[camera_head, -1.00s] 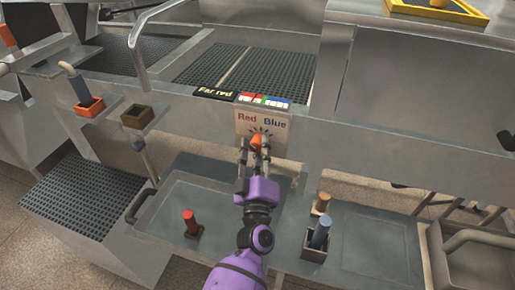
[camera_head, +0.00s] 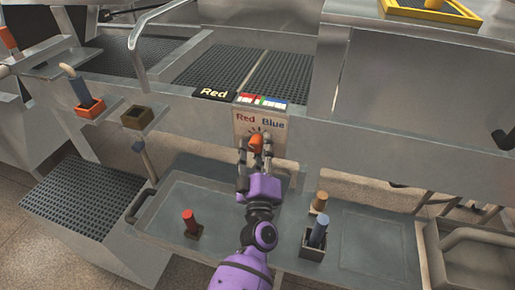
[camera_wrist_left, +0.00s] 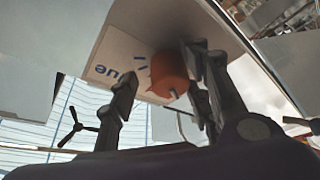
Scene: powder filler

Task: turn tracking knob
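The orange knob (camera_head: 256,143) is on the front of a pale panel (camera_head: 277,134) marked Red and Blue. A black display (camera_head: 214,94) above it reads "Red". My left gripper (camera_head: 255,157) is at the knob, with one finger on each side in the head view. In the left wrist view, the knob (camera_wrist_left: 169,74) lies close to the right finger, perhaps touching it, and a gap shows to the left finger. The left gripper (camera_wrist_left: 158,88) is open. My right gripper is not in view.
A strip of coloured blocks (camera_head: 262,100) sits above the panel. Below is a grey tray (camera_head: 370,240) with a red peg (camera_head: 190,222), a tan peg (camera_head: 320,202) and a blue peg (camera_head: 318,234) standing in or by it. A curved metal handle (camera_head: 134,36) rises at upper left.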

